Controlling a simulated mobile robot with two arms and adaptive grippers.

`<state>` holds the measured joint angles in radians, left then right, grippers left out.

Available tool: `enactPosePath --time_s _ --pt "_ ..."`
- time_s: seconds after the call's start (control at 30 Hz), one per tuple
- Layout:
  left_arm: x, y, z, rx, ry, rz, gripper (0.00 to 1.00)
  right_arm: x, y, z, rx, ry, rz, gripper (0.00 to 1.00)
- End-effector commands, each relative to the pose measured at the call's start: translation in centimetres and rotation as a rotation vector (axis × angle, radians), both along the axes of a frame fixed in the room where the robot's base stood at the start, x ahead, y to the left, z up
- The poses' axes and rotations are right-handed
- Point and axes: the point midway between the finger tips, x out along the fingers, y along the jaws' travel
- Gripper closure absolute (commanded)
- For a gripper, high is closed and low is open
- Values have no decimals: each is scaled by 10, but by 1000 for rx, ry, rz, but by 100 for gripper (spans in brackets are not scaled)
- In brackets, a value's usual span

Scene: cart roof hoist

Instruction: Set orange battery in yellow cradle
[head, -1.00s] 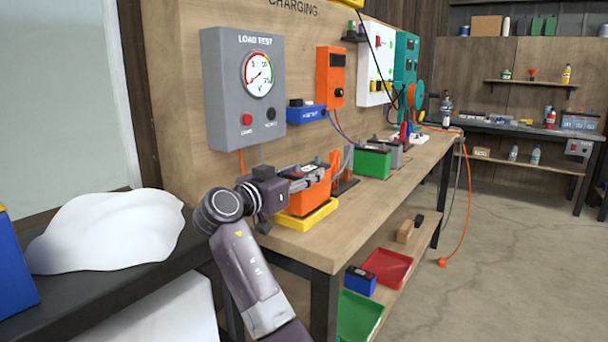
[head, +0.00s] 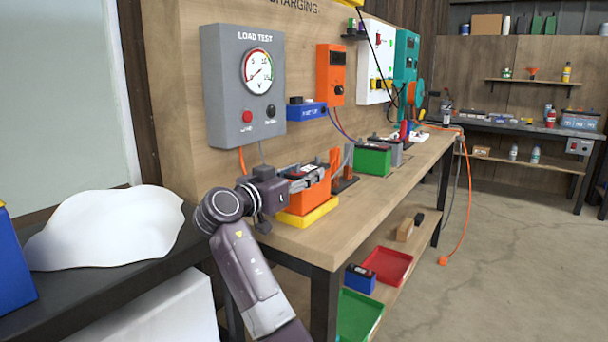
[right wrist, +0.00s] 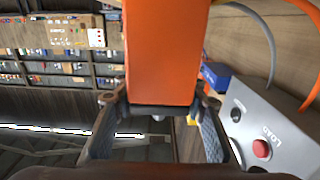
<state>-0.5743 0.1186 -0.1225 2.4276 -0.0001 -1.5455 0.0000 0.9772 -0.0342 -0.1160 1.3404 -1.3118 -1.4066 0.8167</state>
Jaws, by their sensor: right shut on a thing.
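The orange battery (head: 311,194) is upright at the near end of the wooden workbench, directly over the yellow cradle (head: 306,217). Its lower edge meets the cradle's rim in the head view; I cannot tell whether it is fully down inside. My right gripper (head: 306,178) is shut on the orange battery near its top, reaching in from the left. In the right wrist view the orange battery (right wrist: 162,50) stands between the two fingers. The gripper partly hides the battery's top. My left gripper is not in view.
A grey load test box (head: 240,85) hangs on the wall behind the cradle. An orange and black stand (head: 343,175) is just right of the battery, with a green battery (head: 373,160) farther along. The bench front (head: 345,215) is clear.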

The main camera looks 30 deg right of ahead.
Motion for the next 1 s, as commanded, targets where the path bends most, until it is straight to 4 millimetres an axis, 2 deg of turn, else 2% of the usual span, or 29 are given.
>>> enactPosePath --time_s 0.03,0.33,1.0 --pt "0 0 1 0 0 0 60 0 0 5 -8 -9 1 100" --pt "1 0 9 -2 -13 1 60 -1 1 3 -8 -9 1 100" --pt "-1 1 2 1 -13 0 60 -1 0 -12 -7 -8 1 100"
